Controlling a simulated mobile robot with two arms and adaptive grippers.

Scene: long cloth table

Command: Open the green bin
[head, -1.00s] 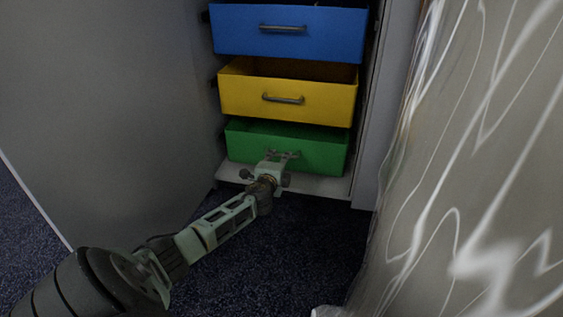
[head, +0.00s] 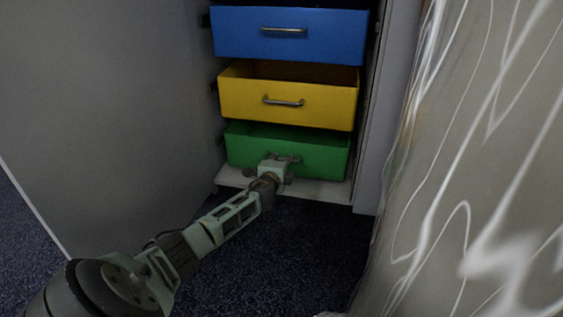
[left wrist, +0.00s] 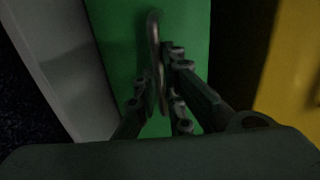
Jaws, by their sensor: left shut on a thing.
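The green bin (head: 322,155) is the lowest of the stacked bins in the cabinet. In the head view its upper rim shows and its dark inside is visible only as a narrow strip. My left gripper (head: 281,160) is at the middle of its front, over its handle. In the left wrist view the green front (left wrist: 120,60) fills the middle, and the metal handle (left wrist: 154,40) runs between the fingers of my left gripper (left wrist: 161,95), which is shut on it. The gripper hides most of the handle in the head view. My right gripper is not in view.
The yellow bin (head: 240,98) and blue bin (head: 240,35) sit above the green one, each with a metal handle. A grey panel (head: 110,110) stands at left. A patterned cloth (head: 470,170) hangs at right. Dark carpet (head: 290,245) lies clear in front of the cabinet.

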